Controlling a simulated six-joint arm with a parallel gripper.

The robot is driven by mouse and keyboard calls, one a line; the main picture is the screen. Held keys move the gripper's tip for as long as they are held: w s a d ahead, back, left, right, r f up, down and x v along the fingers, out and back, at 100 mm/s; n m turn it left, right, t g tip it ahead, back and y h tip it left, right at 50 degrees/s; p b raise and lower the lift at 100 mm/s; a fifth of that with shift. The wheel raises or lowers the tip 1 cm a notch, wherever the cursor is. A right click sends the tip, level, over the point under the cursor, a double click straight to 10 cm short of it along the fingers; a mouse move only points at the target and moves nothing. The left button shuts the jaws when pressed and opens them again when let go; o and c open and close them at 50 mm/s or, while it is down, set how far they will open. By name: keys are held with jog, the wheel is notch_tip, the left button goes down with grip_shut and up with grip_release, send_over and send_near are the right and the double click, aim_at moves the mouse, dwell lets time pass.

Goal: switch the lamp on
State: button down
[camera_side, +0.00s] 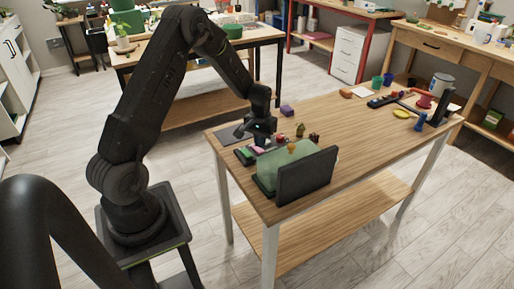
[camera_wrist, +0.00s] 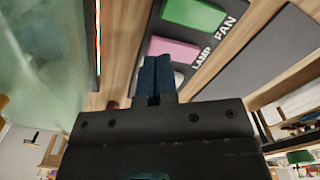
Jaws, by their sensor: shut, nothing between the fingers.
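A dark switch panel (camera_wrist: 146,50) shows in the wrist view. It has a pink button (camera_wrist: 174,53) beside the word LAMP and a green button (camera_wrist: 193,14) beside the word FAN. A pale part below the pink one is mostly hidden by my fingers. My gripper (camera_wrist: 155,62) is shut and empty, its fingertips at the lower left edge of the pink button in the picture. I cannot tell whether they touch it. In the side view my gripper (camera_side: 263,141) is low over the panel, by the pink button (camera_side: 260,150).
A greenish translucent box (camera_side: 283,163) and an upright dark panel (camera_side: 306,177) stand close to my gripper. A purple block (camera_side: 287,111) and small coloured objects lie behind. The middle of the wooden table (camera_side: 345,125) is clear. A yellow item (camera_side: 402,114) lies at the right.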

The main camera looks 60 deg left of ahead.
aim_at(260, 151)
jog(key=shift+f, duration=1.2)
dwell(0.5)
jog(key=shift+r, duration=3.5)
